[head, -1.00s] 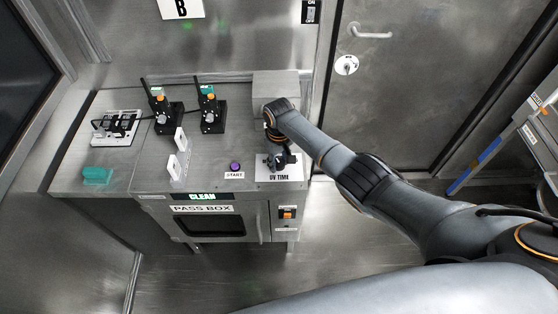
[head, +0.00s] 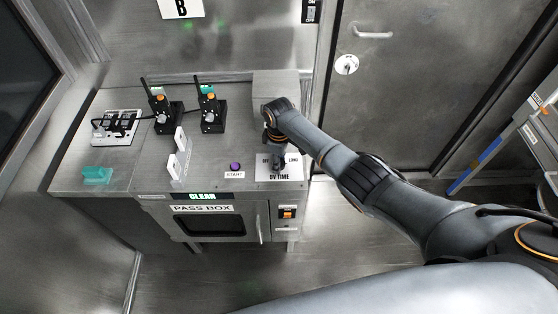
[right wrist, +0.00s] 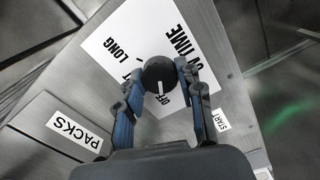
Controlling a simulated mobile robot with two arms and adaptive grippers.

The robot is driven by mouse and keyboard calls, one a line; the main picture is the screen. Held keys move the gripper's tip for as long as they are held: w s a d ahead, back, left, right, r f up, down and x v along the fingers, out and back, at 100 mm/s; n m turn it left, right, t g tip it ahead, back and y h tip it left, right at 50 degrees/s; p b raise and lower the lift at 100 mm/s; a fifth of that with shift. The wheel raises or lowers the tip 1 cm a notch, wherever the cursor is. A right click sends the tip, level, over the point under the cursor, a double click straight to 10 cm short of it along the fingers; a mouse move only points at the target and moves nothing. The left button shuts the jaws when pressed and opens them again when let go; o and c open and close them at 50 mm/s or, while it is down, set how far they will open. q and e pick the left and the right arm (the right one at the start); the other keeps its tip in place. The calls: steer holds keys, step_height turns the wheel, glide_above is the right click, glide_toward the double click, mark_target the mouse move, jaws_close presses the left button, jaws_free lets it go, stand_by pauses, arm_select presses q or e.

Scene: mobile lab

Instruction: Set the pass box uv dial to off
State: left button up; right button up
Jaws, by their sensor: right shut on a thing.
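The pass box (head: 208,222) has a white UV TIME label (head: 292,174) at the right of its top panel. In the right wrist view the uv dial (right wrist: 158,72) is a round black knob with a white mark. The mark points toward the picture's bottom, near the word OFF; LONG lies up and left. My right gripper (head: 278,163) is over the label and covers the dial in the head view. In the right wrist view its two fingers (right wrist: 159,78) are shut on the dial, one on each side. My left gripper is not in view.
A purple START button (head: 235,167) sits left of the label. White upright holders (head: 175,165), two black radios (head: 211,115) and a teal item (head: 97,175) are further left. A grey box (head: 277,88) stands behind my gripper. A metal door (head: 420,90) is at the right.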

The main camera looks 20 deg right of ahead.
stand_by(0.4)
steer(key=o, duration=1.2)
step_height(320, 180, up, 12)
steer(key=shift+r, duration=0.1)
